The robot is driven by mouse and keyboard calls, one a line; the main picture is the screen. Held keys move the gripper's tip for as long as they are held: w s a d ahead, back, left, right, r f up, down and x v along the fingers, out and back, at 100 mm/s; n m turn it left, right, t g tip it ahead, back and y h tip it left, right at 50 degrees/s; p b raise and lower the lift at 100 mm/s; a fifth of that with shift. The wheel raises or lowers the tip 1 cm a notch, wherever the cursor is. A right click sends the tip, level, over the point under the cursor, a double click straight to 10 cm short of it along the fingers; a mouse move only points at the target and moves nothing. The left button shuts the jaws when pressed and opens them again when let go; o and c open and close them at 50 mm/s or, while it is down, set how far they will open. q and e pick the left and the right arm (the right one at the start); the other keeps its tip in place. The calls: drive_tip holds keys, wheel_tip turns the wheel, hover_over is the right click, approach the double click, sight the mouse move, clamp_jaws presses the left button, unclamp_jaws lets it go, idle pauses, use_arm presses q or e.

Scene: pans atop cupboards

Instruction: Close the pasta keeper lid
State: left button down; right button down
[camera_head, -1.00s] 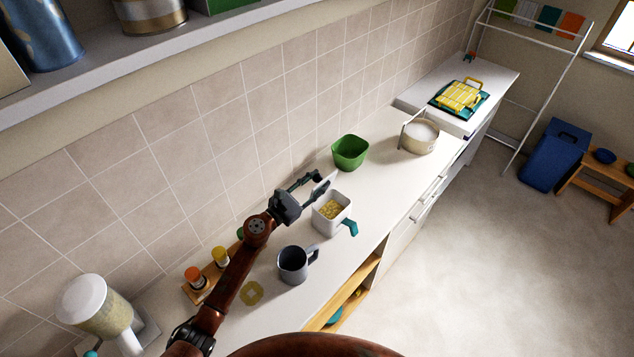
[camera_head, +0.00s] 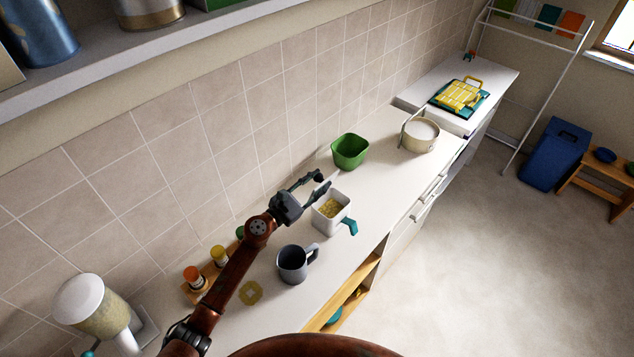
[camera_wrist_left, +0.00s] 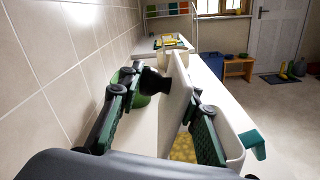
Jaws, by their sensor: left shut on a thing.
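The pasta keeper (camera_head: 329,223) is a white box on the counter with yellow pasta inside and a teal latch (camera_head: 348,227) on its front side. Its top is open. The white lid (camera_wrist_left: 178,100) stands raised, roughly upright, at the keeper's wall-side edge in the left wrist view. My left gripper (camera_head: 318,186) is at that edge, with one finger on each side of the lid, shut on it. In the left wrist view, the right finger reaches over the keeper's opening, above the pasta (camera_wrist_left: 184,149). The fingers hide part of the lid. My right gripper is not in view.
A green bowl (camera_head: 350,150) stands just beyond the gripper, and a pot (camera_head: 420,136) farther along the counter. A dark mug (camera_head: 293,264) stands nearer than the keeper. A spice rack (camera_head: 208,274) is by my arm. The tiled wall runs close behind.

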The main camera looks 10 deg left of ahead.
use_arm(q)
drive_tip(key=m, duration=0.1)
drive_tip(key=s+d+m+b, duration=0.1)
drive_tip(key=m, duration=0.1)
drive_tip(key=shift+d+f+b, duration=0.2)
drive_tip(key=shift+d+b, duration=0.1)
drive_tip(key=shift+s+d+f+m, duration=0.2)
drive_tip(key=shift+s+d+m, duration=0.15)
drive_tip(key=shift+m, duration=0.4)
drive_tip(key=shift+s+d+f+m, duration=0.2)
drive_tip(key=shift+d+m, duration=0.25)
drive_tip(key=shift+m, duration=0.3)
drive_tip(key=c, duration=1.6)
unclamp_jaws()
wheel_tip(320, 180, up, 10)
